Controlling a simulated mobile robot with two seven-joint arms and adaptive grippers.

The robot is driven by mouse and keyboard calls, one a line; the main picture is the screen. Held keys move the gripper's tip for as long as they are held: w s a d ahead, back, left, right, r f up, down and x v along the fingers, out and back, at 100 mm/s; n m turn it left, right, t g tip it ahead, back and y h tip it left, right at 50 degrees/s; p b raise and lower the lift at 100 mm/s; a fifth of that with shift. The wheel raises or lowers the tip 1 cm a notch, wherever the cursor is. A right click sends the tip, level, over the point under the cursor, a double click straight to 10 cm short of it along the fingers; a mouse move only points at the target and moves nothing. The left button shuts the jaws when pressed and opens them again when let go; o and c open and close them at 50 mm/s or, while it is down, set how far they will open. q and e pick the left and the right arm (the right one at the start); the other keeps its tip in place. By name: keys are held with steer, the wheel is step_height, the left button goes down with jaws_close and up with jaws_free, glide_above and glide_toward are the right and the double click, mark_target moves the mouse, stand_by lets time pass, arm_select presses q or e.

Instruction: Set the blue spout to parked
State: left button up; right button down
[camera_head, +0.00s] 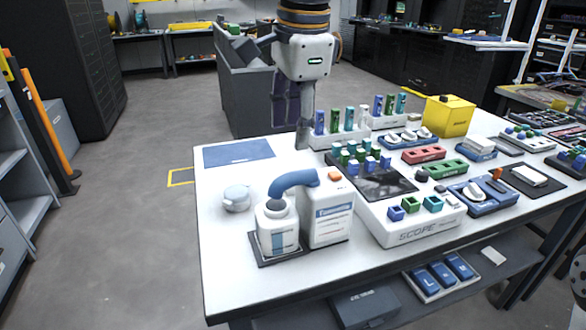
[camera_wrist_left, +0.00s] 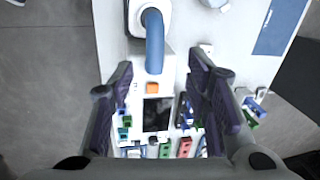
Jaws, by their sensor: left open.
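The blue spout (camera_head: 292,182) is a curved tube on top of a white dispenser unit (camera_head: 328,215) at the near left of the table. It arches left, and its free end is over the white bottle (camera_head: 278,238) with a blue band. In the left wrist view the spout (camera_wrist_left: 154,42) runs up from the unit to the bottle, beyond the fingertips. My left gripper (camera_head: 293,118) points down above the table's back left part, behind the spout and apart from it. Its dark fingers (camera_wrist_left: 160,72) are spread wide with nothing held. My right gripper is not visible.
An orange button (camera_head: 334,175) sits on the unit's top. A grey round lidded pot (camera_head: 237,198) and a blue mat (camera_head: 239,152) are to the left. The splicing console (camera_head: 420,228) with several coloured blocks is to the right. Racks of coloured tubes (camera_head: 348,120) stand close to my left gripper.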

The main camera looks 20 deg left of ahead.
mark_target(289, 174)
arm_select(q)
steer(key=f, duration=0.7)
steer(key=w+a+f, duration=0.1)
steer(key=f, duration=0.3)
steer(key=shift+a+f, duration=0.1)
steer(key=shift+f, duration=0.25)
jaws_close()
